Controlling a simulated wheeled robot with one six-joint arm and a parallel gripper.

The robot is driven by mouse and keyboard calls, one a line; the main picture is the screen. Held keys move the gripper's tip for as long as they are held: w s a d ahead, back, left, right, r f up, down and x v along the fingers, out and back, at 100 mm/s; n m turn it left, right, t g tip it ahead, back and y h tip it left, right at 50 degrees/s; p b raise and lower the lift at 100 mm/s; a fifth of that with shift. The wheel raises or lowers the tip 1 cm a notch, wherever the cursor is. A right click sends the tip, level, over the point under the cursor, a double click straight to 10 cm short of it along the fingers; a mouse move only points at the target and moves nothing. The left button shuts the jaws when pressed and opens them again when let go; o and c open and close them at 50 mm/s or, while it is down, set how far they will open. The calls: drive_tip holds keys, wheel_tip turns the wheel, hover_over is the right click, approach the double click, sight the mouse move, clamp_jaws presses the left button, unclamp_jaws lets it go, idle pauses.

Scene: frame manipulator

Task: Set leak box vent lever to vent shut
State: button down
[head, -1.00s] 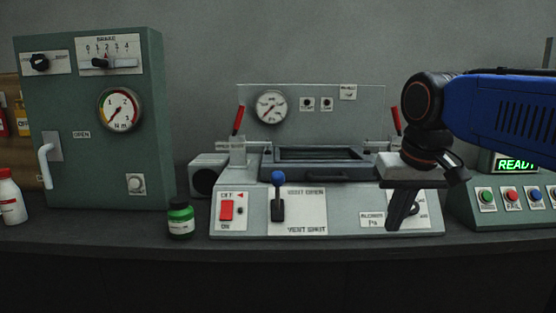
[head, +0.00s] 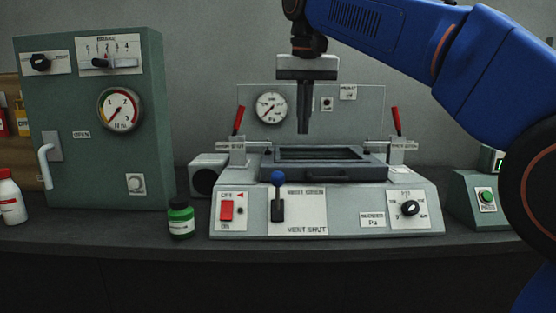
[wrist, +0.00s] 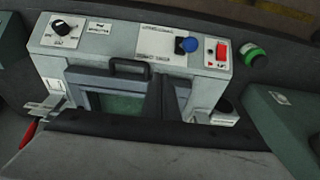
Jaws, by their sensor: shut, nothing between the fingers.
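The leak box (head: 345,215) stands on the bench in the middle of the head view. Its vent lever has a blue ball knob (head: 278,177) on a black stem and points up, by the VENT OPEN label; VENT SHUT is printed at the plate's bottom. The knob also shows in the wrist view (wrist: 187,45). My gripper (head: 304,131) hangs pointing down above the box's tray, to the right of and higher than the lever. It is shut and empty, not touching the lever. In the wrist view its dark fingers partly cover the tray.
A red rocker switch (head: 226,211) is left of the lever and a black dial (head: 410,208) is right. Red-handled clamps (head: 238,121) flank the tray. A green jar (head: 180,218) and a green cabinet (head: 85,165) stand left. The space before the lever is clear.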

drive_tip(key=w+a+r, duration=0.1)
drive_tip(key=a+r, duration=0.1)
drive_tip(key=a, duration=0.4)
drive_tip(key=shift+w+r, duration=0.15)
drive_tip(key=shift+s+f, duration=0.3)
drive_tip(key=shift+f, duration=1.65)
drive_tip(key=shift+s+f, duration=0.3)
drive_tip(key=shift+f, duration=1.6)
drive_tip(key=shift+s+f, duration=0.3)
drive_tip(key=shift+f, duration=1.65)
drive_tip(key=shift+s, duration=0.15)
